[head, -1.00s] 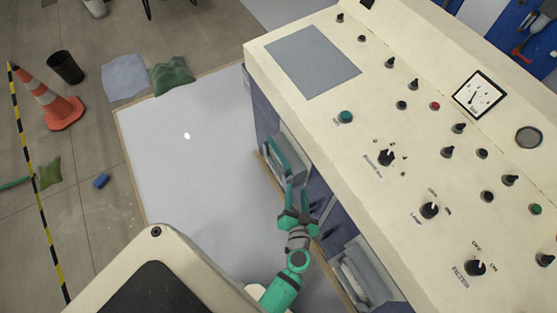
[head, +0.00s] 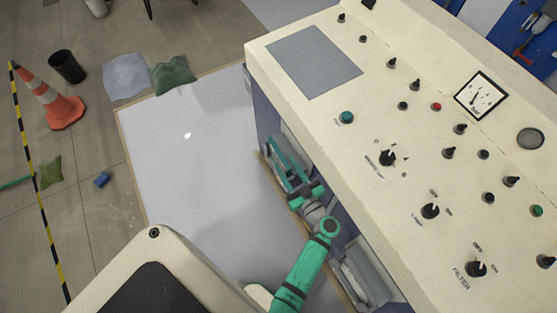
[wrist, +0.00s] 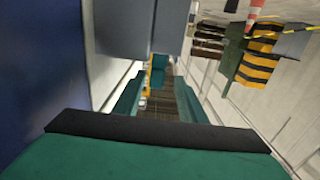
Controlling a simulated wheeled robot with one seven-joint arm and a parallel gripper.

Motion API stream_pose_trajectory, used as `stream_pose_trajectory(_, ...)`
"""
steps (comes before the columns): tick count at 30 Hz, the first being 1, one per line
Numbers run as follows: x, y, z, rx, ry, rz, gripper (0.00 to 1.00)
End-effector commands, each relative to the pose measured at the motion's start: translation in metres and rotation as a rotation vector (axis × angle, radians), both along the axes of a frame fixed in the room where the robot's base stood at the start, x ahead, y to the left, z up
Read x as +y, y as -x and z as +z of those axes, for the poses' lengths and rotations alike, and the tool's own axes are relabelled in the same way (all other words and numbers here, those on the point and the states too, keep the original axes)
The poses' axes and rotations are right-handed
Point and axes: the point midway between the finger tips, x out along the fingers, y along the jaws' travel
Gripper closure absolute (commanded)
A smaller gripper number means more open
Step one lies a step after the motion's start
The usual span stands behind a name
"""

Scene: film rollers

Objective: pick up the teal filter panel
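My gripper (head: 280,150) is beside the front of the cream machine, low under the console's edge. Its two long teal fingers are apart. In the wrist view they run forward on either side of a gap, with no object clearly held between them. A small teal piece (wrist: 158,77) shows beyond the gap, next to a yellow strip. I cannot tell whether this is the teal filter panel. No separate teal panel is clear in the head view, where the console and my gripper hide part of the machine's front.
The cream console (head: 318,105) overhangs on the right.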

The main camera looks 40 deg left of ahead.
Motion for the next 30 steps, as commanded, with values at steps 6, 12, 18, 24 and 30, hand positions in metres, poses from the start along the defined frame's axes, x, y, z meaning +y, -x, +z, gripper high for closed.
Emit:
stream_pose_trajectory(6, 0.021, -0.010, 0.000, 0.001, 0.001, -0.003, 0.62)
stream_pose_trajectory(12, 0.034, -0.017, -0.001, 0.002, -0.001, -0.003, 0.62)
stream_pose_trajectory(18, 0.060, -0.029, -0.003, 0.001, 0.001, 0.000, 0.62)
stream_pose_trajectory(24, 0.071, -0.033, -0.004, 0.002, 0.001, -0.002, 0.62)
stream_pose_trajectory(30, 0.071, -0.033, -0.004, 0.003, 0.001, -0.002, 0.65)
